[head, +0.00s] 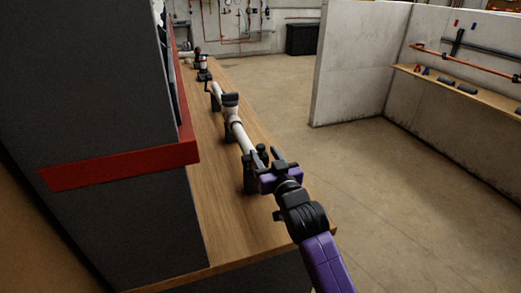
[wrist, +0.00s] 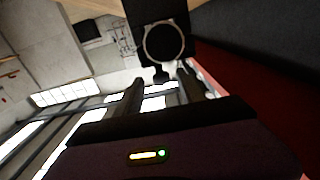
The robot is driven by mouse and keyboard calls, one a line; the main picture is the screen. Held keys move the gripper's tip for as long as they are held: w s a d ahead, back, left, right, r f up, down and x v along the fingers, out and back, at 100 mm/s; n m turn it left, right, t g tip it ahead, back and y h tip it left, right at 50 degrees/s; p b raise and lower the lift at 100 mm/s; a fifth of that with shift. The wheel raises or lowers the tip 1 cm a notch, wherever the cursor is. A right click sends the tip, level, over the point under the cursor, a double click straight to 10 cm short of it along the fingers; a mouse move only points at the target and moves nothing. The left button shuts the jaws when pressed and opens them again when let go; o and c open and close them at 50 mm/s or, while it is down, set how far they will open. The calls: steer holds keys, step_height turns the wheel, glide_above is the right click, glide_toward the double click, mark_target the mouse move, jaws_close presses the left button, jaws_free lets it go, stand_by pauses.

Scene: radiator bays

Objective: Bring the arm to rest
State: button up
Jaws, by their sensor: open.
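My purple and black arm (head: 322,262) reaches from the lower right over the wooden bench (head: 225,235). My gripper (head: 268,154) is at the near end of a white pipe (head: 238,131) held in black supports (head: 230,103). In the wrist view my gripper (wrist: 160,86) has two dark fingers standing apart, with nothing seen between them. Beyond the fingertips is a dark block with a round, pale-rimmed ring (wrist: 163,42). Whether a finger touches the pipe or its support cannot be told.
A dark cabinet with a red band (head: 120,165) stands close on the left of the bench. A low concrete wall (head: 358,65) and a shelf (head: 462,90) with pipe and fittings are at the right. The floor (head: 385,190) between is clear.

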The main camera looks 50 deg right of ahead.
steer(key=shift+s+a, duration=0.4)
steer(key=shift+s, duration=0.15)
steer(key=shift+r, duration=0.1)
steer(key=s+a+f+n+t+y, duration=0.1)
steer(key=s+a+n+t+y, duration=0.1)
steer(key=s+a, duration=0.55)
steer(key=s+a+f+n+t+y, duration=0.1)
steer(key=s+a+f+n+y, duration=0.3)
steer(key=a, duration=0.7)
steer(key=s+a+f+g+y, duration=0.1)
steer(key=s+a+y, duration=0.1)
steer(key=s+a, duration=0.3)
steer(key=s+a+f+n+g+y, duration=0.1)
steer(key=s+a, duration=0.5)
steer(key=s, duration=0.8)
steer(key=shift+s+a+f+g+y, duration=0.3)
steer(key=shift+f+g+y, duration=0.2)
steer(key=shift+f+g, duration=0.1)
